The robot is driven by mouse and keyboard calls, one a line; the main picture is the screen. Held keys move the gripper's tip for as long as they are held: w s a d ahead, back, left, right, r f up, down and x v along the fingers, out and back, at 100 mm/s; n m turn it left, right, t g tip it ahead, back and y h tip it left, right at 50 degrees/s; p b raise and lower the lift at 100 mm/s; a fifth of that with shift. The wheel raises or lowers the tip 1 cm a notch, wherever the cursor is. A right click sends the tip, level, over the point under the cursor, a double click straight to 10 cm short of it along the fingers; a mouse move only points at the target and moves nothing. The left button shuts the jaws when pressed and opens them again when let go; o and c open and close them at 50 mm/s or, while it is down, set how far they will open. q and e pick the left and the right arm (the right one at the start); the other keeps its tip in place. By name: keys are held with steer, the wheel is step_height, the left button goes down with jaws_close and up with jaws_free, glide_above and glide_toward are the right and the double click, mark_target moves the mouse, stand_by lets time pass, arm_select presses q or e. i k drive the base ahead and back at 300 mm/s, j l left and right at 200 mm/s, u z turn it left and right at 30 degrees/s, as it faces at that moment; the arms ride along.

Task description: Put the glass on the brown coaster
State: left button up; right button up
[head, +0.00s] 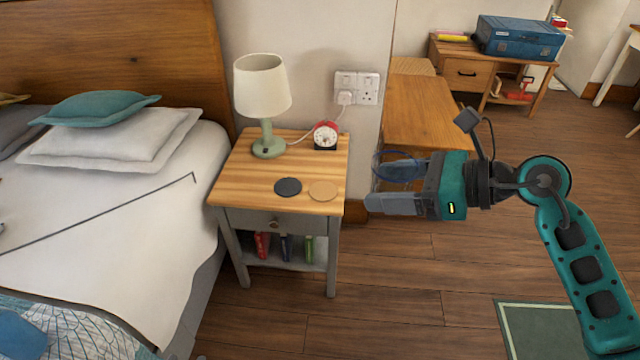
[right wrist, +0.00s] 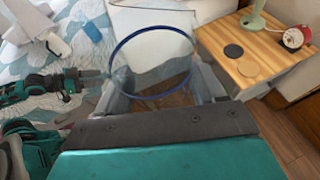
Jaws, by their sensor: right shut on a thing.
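The clear glass with a blue rim (head: 400,166) is in my right gripper (head: 385,186), held in the air to the right of the nightstand. In the right wrist view the glass (right wrist: 152,64) shows its open blue rim between the fingers of my right gripper (right wrist: 165,98). The light brown round coaster (head: 323,190) lies bare near the right front of the nightstand top; it also shows in the right wrist view (right wrist: 247,67). My left gripper (right wrist: 92,75) shows small at the left of the right wrist view; its jaws are unclear.
A dark coaster (head: 288,187) lies left of the brown one on the nightstand (head: 240,180). Behind stand a lamp (head: 263,95) and a red alarm clock (head: 326,136). The bed (head: 120,230) is at left. A wooden bench (head: 425,110) stands behind my right gripper.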

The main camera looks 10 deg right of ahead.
mark_target(323, 190)
steer(key=i+z, duration=0.1)
steer(key=i, duration=1.15)
